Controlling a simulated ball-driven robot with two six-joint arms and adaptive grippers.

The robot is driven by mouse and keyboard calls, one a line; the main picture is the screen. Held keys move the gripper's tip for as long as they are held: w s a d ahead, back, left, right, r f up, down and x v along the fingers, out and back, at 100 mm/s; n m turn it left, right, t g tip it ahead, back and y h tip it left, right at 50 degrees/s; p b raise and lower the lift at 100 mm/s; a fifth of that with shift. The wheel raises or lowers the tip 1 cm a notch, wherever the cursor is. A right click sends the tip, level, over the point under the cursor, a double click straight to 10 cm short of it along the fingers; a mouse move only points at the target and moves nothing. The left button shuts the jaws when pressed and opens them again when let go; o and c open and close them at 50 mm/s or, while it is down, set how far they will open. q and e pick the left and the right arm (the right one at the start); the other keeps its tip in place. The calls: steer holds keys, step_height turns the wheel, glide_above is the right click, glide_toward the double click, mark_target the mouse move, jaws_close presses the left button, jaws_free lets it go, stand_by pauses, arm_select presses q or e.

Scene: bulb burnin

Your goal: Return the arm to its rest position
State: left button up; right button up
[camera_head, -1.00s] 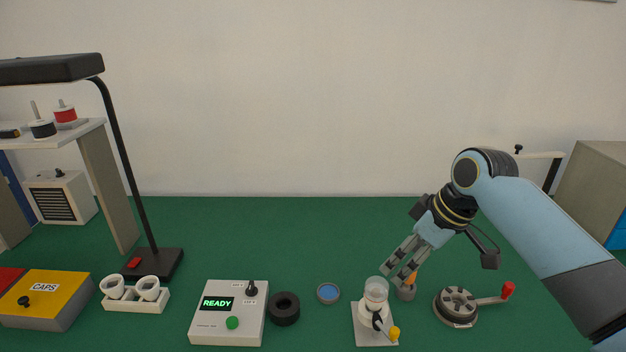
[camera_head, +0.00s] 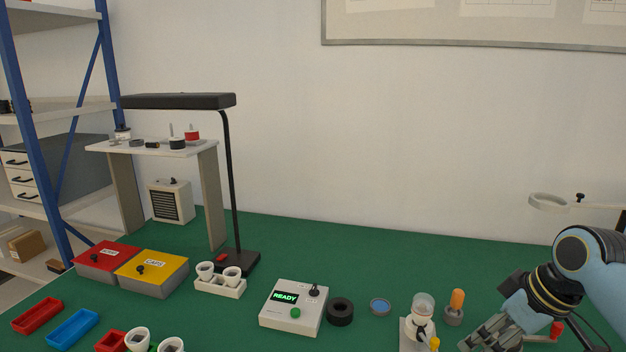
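My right gripper (camera_head: 484,338) is at the lower right of the head view, on an arm that comes in from the right edge. Its fingers point down and left, beside the white bulb fixture (camera_head: 420,328) with a clear dome on top. The fingers look spread with nothing between them. They hide most of the round device with the red-knobbed crank (camera_head: 556,330). My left gripper and arm do not show.
A tester box reading READY (camera_head: 292,309), a black ring (camera_head: 340,312), a blue-centred dish (camera_head: 380,306) and an orange-handled tool in a grey holder (camera_head: 455,305) stand on the green table. A lamp (camera_head: 234,190) stands behind. Red and blue trays (camera_head: 72,328) lie left.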

steer(key=s+a+r+m+h, duration=0.1)
steer(key=s+r+m+h, duration=0.15)
steer(key=s, duration=1.05)
steer(key=s+a+r+m+h, duration=0.15)
steer(key=s+m, duration=0.25)
steer(key=s, duration=0.8)
steer(key=s+d+f+g+b, duration=0.2)
steer(key=f+b, duration=0.7)
steer(key=f, duration=2.5)
arm_select(q)
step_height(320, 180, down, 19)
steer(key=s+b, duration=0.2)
steer(key=b, duration=0.7)
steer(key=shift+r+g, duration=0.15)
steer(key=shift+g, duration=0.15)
arm_select(e)
steer(key=s+d+f, duration=0.1)
steer(key=s+f, duration=0.8)
steer(key=f, duration=0.4)
steer(key=s+d+f, duration=0.1)
steer(key=s+f, duration=0.8)
steer(key=f, duration=0.4)
steer(key=shift+s+d+f+g+y, duration=0.15)
steer(key=shift+s+f+g+y, duration=0.15)
steer(key=shift+s+f+y, duration=0.1)
